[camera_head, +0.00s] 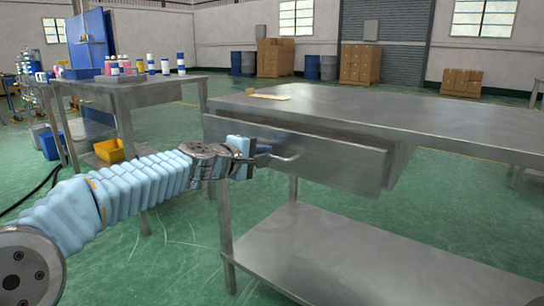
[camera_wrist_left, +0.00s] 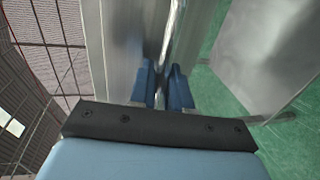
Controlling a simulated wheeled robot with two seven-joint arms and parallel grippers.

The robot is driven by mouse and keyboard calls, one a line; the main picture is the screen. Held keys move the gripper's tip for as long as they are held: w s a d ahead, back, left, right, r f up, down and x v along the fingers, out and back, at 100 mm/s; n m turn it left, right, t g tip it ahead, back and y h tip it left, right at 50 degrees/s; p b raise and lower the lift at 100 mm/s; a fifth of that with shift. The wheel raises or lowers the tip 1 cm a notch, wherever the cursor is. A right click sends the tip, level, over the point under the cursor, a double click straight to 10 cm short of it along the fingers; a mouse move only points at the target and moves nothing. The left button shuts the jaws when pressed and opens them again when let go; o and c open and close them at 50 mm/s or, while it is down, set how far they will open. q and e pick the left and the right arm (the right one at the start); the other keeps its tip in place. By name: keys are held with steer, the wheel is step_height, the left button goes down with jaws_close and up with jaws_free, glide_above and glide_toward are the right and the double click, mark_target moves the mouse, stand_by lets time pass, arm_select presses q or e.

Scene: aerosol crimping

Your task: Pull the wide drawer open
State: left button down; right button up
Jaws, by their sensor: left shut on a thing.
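The wide drawer (camera_head: 325,158) has a grey metal front under the top of the steel table. A dark strip shows along its top edge; I cannot tell how far out it stands. Its bar handle (camera_head: 288,158) sticks out from the front. My left gripper (camera_head: 256,158) is at the handle's left part and shut on it. In the left wrist view the blue fingers of my left gripper (camera_wrist_left: 163,88) are close together on either side of the handle, which is mostly hidden between them. The right gripper is not in view.
The steel table (camera_head: 400,108) has a small tan object (camera_head: 266,95) on top and a lower shelf (camera_head: 330,250). A second table (camera_head: 150,88) with bottles stands at the left, a yellow bin (camera_head: 109,151) below it. Green floor in front is clear.

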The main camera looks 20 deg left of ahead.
arm_select(q)
steer(key=f+b+v, duration=0.2)
steer(key=v, duration=1)
steer(key=s+f+b+v, duration=0.1)
steer(key=f+b+v, duration=0.1)
steer(key=v, duration=1)
steer(key=shift+s+a+f+b, duration=0.25)
steer(key=shift+s+f+b, duration=0.1)
steer(key=shift+f, duration=0.25)
steer(key=c, duration=1.2)
jaws_free()
steer(key=shift+c, duration=0.2)
steer(key=p+v, duration=0.2)
steer(key=v, duration=1.1)
steer(key=shift+s, duration=0.4)
